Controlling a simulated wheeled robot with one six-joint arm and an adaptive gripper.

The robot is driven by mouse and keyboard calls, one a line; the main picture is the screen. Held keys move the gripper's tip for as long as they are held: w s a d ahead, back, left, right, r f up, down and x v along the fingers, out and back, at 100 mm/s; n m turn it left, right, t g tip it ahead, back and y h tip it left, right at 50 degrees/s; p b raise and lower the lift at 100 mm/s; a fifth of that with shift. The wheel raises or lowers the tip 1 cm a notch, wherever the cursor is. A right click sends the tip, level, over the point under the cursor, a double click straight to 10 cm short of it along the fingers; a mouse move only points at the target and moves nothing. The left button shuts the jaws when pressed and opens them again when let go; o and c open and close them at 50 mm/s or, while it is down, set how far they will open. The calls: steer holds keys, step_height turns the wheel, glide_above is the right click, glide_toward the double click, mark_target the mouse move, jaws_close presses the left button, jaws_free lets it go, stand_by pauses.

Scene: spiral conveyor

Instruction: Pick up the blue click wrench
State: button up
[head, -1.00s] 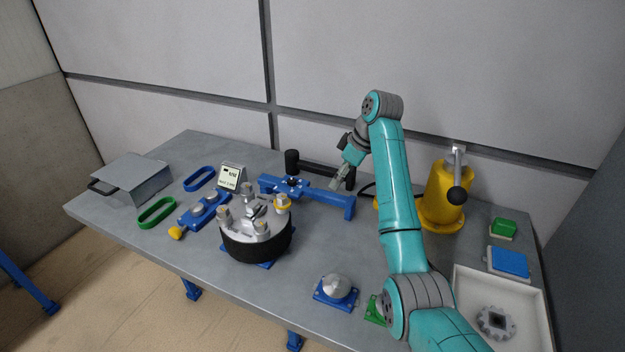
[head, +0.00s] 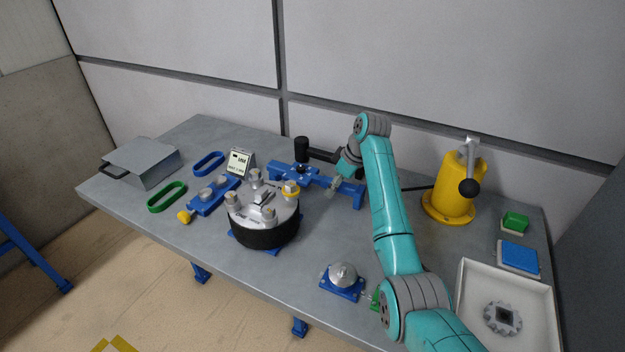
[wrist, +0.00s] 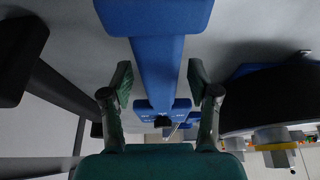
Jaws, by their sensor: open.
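A long blue tool (head: 318,182), which I take to be the blue click wrench, lies near the back of the bench. It has a wide plate at its left and a cross-piece at its right end. My gripper (head: 333,190) is open and empty at the bar between them. In the wrist view, the blue bar (wrist: 158,70) runs between the open fingers of my gripper (wrist: 160,90), with no clear contact on either side. The fingers hide part of the bar in the head view.
A black tool (head: 303,149) lies just behind the bar. A round black-and-silver fixture (head: 264,230) stands in front-left, with a small display (head: 240,162) behind it. A yellow press (head: 452,200) stands right, and a white tray (head: 470,280) front right.

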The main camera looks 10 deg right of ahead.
steer(key=shift+w+a+f, duration=0.1)
steer(key=shift+a+f, duration=0.05)
steer(key=shift+f, duration=0.15)
jaws_close()
step_height(320, 180, up, 10)
steer(key=shift+r, duration=0.1)
steer(key=c, duration=0.7)
jaws_free()
jaws_close()
